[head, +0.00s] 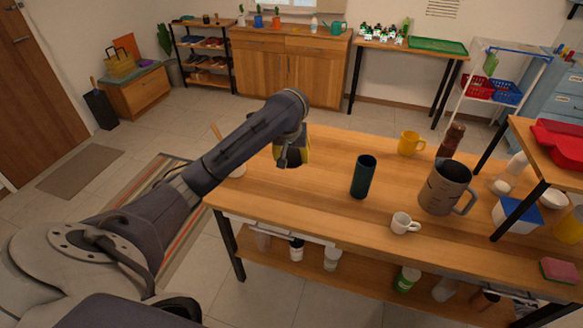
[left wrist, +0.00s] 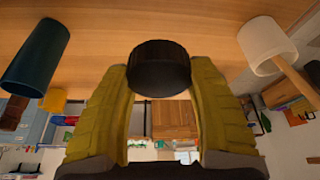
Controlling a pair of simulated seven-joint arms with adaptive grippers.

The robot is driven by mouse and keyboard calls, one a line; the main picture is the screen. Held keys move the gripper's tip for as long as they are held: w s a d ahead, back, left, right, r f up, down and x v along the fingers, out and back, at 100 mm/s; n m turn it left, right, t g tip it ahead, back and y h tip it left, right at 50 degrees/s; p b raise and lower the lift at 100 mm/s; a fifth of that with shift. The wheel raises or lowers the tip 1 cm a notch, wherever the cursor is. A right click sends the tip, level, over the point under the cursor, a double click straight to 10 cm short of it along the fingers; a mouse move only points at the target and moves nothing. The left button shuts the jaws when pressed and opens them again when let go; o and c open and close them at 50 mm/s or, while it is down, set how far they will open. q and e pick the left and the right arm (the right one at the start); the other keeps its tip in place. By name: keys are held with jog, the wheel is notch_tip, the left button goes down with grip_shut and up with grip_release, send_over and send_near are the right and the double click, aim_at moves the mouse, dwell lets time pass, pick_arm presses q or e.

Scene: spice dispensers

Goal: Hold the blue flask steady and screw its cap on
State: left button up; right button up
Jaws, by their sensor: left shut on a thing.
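The blue flask (head: 363,178) stands upright on the wooden table, a dark teal cylinder with an open-looking top and no cap on it. It also shows at the upper left of the left wrist view (left wrist: 36,58). My left gripper (head: 291,155) is over the table, to the left of the flask in the head view and apart from it. In the left wrist view its yellow-green fingers are shut on a round black cap (left wrist: 160,68). The cap is hard to make out in the head view. My right gripper is not in view.
A grey pitcher (head: 446,187), a white cup (head: 404,223) and a yellow mug (head: 410,143) stand right of the flask. A white container (left wrist: 265,45) with a wooden utensil stands on the gripper's other side. The table between gripper and flask is clear.

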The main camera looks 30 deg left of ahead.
aim_at(292, 150)
pick_arm(q)
jog(key=shift+r, duration=1.9)
